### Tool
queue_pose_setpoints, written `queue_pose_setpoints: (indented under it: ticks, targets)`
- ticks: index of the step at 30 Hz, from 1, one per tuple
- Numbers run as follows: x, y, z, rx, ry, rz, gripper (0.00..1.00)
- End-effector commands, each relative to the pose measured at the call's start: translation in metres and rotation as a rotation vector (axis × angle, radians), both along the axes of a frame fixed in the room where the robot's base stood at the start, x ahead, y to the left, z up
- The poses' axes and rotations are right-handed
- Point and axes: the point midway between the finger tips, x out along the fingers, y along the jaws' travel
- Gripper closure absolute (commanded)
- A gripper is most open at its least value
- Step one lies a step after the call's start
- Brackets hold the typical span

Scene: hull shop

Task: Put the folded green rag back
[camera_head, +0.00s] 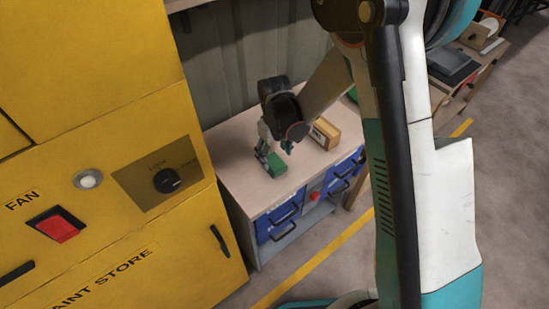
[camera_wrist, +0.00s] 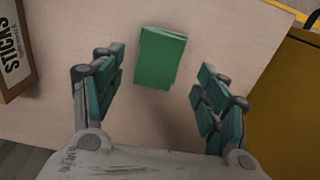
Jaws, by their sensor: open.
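The folded green rag (camera_wrist: 160,58) lies flat on a pale worktop in the wrist view, a neat block a little beyond my fingertips and roughly centred between them. In the head view the rag (camera_head: 277,165) is on the top of the low cabinet, just below my gripper (camera_head: 272,150). In the wrist view my gripper (camera_wrist: 161,80) is open, with its green-padded fingers wide apart and nothing between them. I cannot tell the exact height of the fingers above the worktop.
A cardboard box (camera_head: 324,133) with printed letters stands beside the rag on the worktop (camera_head: 235,160); it also shows in the wrist view (camera_wrist: 14,50). Blue drawers (camera_head: 277,222) are below. The yellow paint store cabinet (camera_head: 110,215) stands close at the left.

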Motion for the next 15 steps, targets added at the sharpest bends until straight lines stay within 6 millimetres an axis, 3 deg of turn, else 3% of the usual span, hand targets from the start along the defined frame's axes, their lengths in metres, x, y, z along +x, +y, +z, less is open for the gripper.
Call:
queue_pose_setpoints:
  ticks: [1,6,15]
  targets:
    - [0.0,0.0,0.015,0.0,0.0,0.0,0.32]
    - [0.0,0.0,0.045,0.0,0.0,0.0,0.32]
    - [0.0,0.0,0.067,0.0,0.0,0.0,0.32]
